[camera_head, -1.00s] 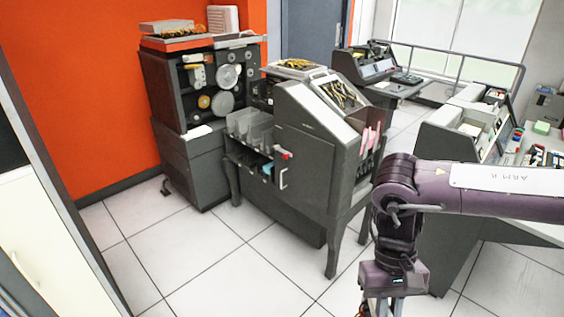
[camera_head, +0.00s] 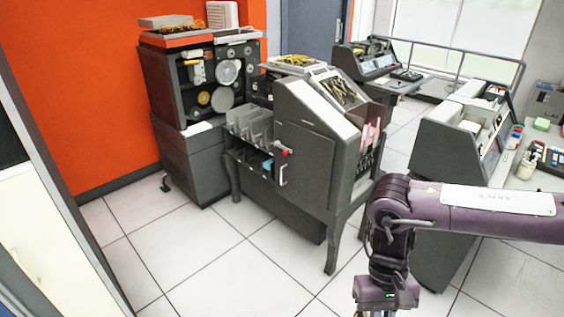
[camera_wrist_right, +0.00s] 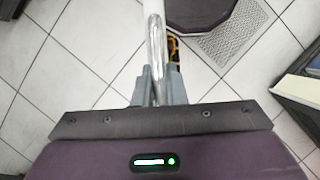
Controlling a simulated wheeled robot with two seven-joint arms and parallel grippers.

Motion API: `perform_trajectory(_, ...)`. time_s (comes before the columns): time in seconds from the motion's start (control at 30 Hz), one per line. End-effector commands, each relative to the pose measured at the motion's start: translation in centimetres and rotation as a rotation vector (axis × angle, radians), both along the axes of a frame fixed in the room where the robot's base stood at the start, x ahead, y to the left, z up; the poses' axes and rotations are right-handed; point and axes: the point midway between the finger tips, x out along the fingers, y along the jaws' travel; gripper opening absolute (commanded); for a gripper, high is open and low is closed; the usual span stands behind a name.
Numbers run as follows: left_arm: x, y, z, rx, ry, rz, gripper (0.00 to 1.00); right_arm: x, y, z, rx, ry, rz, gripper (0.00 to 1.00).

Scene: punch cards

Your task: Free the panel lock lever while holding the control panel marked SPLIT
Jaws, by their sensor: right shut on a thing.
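A grey cabinet (camera_head: 335,160) stands in the middle of the head view. On its front face are a small red-tipped lever (camera_head: 284,151) and a pale upright handle (camera_head: 283,175). No SPLIT marking is readable, so I cannot tell which part is the control panel. My right gripper (camera_wrist_right: 157,88) is shut on a shiny pale metal rod (camera_wrist_right: 154,45), which runs out past the top edge of the right wrist view. In the head view, my right wrist hangs low in front of and right of the cabinet; its fingers are cut off. My left gripper is out of view.
A grey sorting rack (camera_head: 250,125) adjoins the cabinet's left side. A dark machine with reels (camera_head: 205,85) stands behind it against the orange wall. A grey console (camera_head: 440,150) stands at right. Tiled floor (camera_head: 230,270) is clear in the foreground.

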Motion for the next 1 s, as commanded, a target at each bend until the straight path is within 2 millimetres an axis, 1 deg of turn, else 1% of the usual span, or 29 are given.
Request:
perform_trajectory(0.03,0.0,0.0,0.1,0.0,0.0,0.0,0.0,-0.4,0.1,-1.2,0.004,0.007,-0.001,0.0)
perform_trajectory(0.2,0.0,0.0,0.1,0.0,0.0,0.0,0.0,-1.5,0.1,-4.8,0.004,0.006,-0.004,0.0)
perform_trajectory(0.3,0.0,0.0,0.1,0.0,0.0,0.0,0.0,-2.1,0.0,-6.6,0.002,0.005,-0.006,0.0)
perform_trajectory(0.4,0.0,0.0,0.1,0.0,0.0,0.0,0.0,-2.5,-0.1,-7.8,-0.003,0.003,-0.009,0.0)
perform_trajectory(0.5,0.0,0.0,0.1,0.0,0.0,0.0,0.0,-2.8,-0.2,-8.6,-0.005,0.001,-0.011,0.0)
perform_trajectory(0.6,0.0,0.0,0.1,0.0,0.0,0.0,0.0,-2.9,-0.2,-8.9,-0.007,-0.001,-0.011,0.0)
perform_trajectory(1.0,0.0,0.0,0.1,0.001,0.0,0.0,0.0,-2.9,-0.2,-8.9,-0.007,-0.001,-0.011,0.0)
